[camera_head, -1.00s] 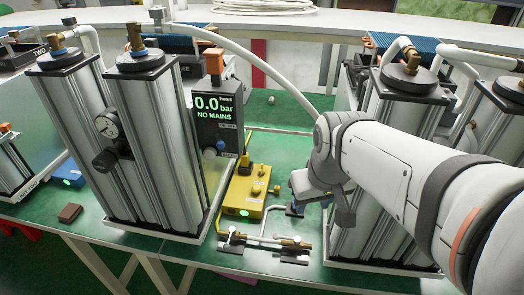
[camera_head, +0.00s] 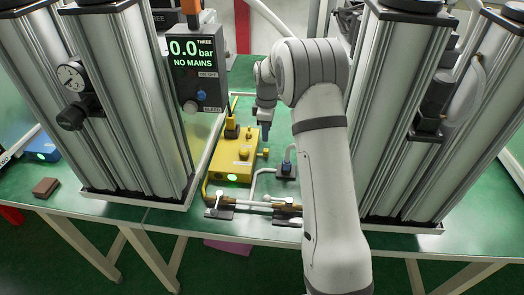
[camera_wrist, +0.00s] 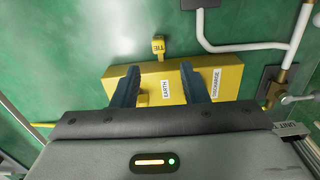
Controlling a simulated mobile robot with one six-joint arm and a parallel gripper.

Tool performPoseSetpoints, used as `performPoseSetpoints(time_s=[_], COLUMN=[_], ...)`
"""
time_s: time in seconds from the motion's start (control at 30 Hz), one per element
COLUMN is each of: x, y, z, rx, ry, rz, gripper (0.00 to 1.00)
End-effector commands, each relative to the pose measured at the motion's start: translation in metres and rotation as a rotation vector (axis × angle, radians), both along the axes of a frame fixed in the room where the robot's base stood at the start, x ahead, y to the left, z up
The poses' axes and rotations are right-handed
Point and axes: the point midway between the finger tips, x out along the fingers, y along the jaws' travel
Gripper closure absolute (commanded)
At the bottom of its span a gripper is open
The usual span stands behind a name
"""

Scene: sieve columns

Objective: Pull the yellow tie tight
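The yellow tie (camera_wrist: 158,47), marked TIE, sticks out from the long side of the yellow box (camera_wrist: 228,80) in the wrist view. In the head view, a small yellow knob (camera_head: 264,152) at the right side of the yellow box (camera_head: 228,168) appears to be this tie. My gripper (camera_wrist: 159,72) is open and empty, its two dark blue fingers apart above the box. The tie shows beyond and between the fingertips. In the head view my gripper (camera_head: 264,130) points down behind the tie, beside the box's far end.
A display (camera_head: 197,60) reading 0.0 bar, NO MAINS, stands left of the box. Metal columns rise on the left (camera_head: 140,110) and right (camera_head: 400,110). White piping with brass fittings (camera_head: 280,207) lies in front. Green bench surface is bare near the gripper.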

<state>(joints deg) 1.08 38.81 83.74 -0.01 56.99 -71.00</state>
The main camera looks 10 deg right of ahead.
Motion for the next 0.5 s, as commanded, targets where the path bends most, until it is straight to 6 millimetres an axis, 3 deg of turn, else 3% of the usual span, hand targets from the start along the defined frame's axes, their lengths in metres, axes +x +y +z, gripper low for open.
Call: performPoseSetpoints(time_s=[0.5], x=[0.007], y=[0.000], z=[-0.073], rx=[0.000], ry=[0.012], rz=[0.039], gripper=[0.60])
